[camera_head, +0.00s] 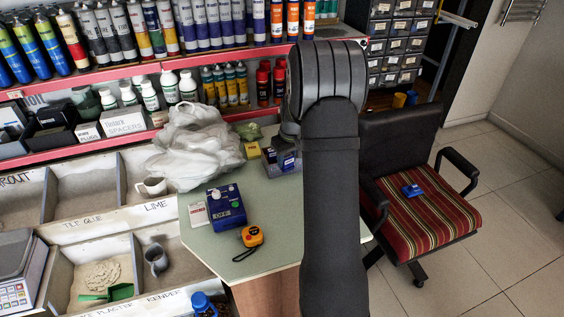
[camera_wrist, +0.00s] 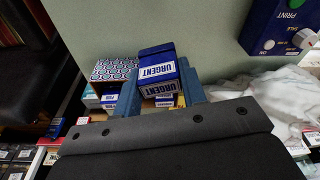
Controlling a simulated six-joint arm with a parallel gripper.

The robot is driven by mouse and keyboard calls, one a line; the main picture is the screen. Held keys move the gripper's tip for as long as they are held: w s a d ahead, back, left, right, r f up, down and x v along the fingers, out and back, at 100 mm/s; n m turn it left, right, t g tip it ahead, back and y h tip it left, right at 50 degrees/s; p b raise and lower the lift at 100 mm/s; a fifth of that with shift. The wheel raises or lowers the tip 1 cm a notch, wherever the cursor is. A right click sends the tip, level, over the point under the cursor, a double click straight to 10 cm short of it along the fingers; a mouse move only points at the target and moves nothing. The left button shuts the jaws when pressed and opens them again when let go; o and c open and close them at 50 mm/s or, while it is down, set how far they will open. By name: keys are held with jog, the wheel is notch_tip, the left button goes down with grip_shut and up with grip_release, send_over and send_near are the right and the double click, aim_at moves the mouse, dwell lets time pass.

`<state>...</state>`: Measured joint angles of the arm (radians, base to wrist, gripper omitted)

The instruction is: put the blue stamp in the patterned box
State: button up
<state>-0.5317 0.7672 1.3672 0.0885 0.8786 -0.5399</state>
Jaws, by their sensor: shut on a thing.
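In the wrist view, the blue stamp (camera_wrist: 157,69) has white labels reading "URGENT". It sits between the two blue fingers of my gripper (camera_wrist: 160,88), which is shut on it. In the head view my dark arm comes down over the back of the green table (camera_head: 268,215). A dark blue shape shows beside the arm there, too small to make out, and I cannot pick out the patterned box.
A blue labelled device (camera_head: 226,205), an orange tape measure (camera_head: 252,236) and a small yellow block (camera_head: 252,150) are on the table. A white plastic bag (camera_head: 195,150) lies behind them. Shelves of bottles stand at the back. A striped chair (camera_head: 425,215) stands right.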

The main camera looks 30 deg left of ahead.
jog(key=w+a+r+n, duration=0.1)
jog(key=w+a+n, duration=0.2)
jog(key=w, duration=0.3)
jog(key=w+a+r+n, duration=0.2)
jog(key=w+a+n, duration=0.1)
jog(key=w, duration=0.4)
jog(key=shift+g, duration=0.4)
notch_tip(320, 180, down, 10)
jog(key=shift+f, duration=0.1)
jog(key=o, duration=1)
jog(key=shift+f, duration=0.1)
jog(key=r, duration=0.4)
jog(key=d+r, duration=0.1)
jog(key=r, duration=0.3)
jog(key=d+r, duration=0.1)
jog(key=r, duration=0.3)
jog(key=shift+r, duration=0.15)
